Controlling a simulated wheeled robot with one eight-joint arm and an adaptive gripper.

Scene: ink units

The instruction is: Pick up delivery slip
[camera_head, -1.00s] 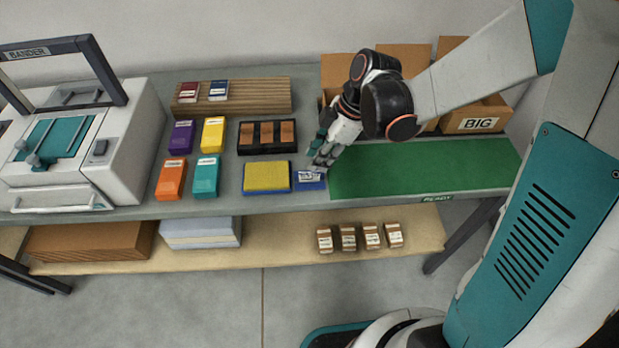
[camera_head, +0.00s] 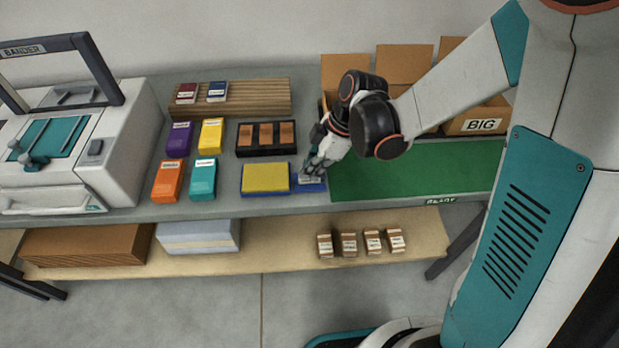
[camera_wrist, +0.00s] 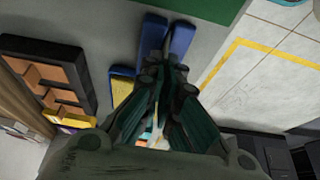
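The delivery slip appears to be the small pale piece (camera_head: 308,181) at the blue holder (camera_head: 314,188), just right of the yellow pad. Most of it is hidden by my fingers, and I cannot make it out clearly in the wrist view. In the wrist view the holder shows as two blue bars (camera_wrist: 181,38) beyond my fingertips. My gripper (camera_head: 312,172) is down at the holder, pointing at it. In the wrist view its dark green fingers (camera_wrist: 164,68) come close together at the tips. Whether they grip the slip cannot be told.
A yellow pad in a blue tray (camera_head: 265,178) is close left of the holder. A green mat (camera_head: 400,170) lies right. Behind are a black tray with brown blocks (camera_head: 240,140) and cardboard boxes (camera_head: 404,62). Coloured boxes (camera_head: 203,178) stand left, beside a bander (camera_head: 120,130).

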